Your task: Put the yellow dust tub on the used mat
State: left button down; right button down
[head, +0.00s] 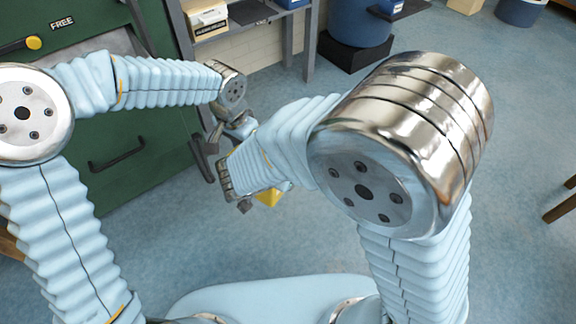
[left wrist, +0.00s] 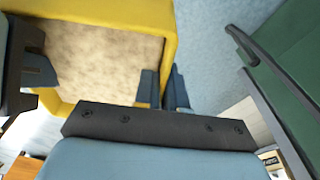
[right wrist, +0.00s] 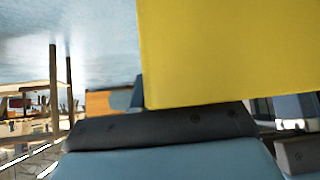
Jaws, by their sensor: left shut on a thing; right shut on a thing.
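The yellow dust tub (head: 269,198) is mostly hidden behind my right forearm in the head view. In the left wrist view the tub (left wrist: 105,15) is open-topped and holds pale tan dust. My left gripper (left wrist: 163,88) is shut on the tub's wall, with a finger on each side of it. My right gripper (left wrist: 36,66) is shut on the opposite wall. The tub appears held above the floor between both arms. I cannot make out the used mat.
A green cabinet (head: 150,195) with a FREE label and dark handles stands at the left. A grey shelf unit (head: 240,38) with boxes is behind it. A blue drum (head: 357,25) stands on a black base at the back. Open blue floor (head: 500,130) lies to the right.

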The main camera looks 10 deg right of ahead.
pick_arm(q)
jog(key=shift+s+d, duration=0.25)
jog(key=shift+d, duration=0.2)
dwell(0.4)
jog(key=c, duration=1.3)
grip_release()
jog(key=shift+o, duration=0.9)
jog(key=shift+w+a, duration=0.1)
jog(key=shift+a, duration=0.05)
jog(key=shift+a+r, duration=0.1)
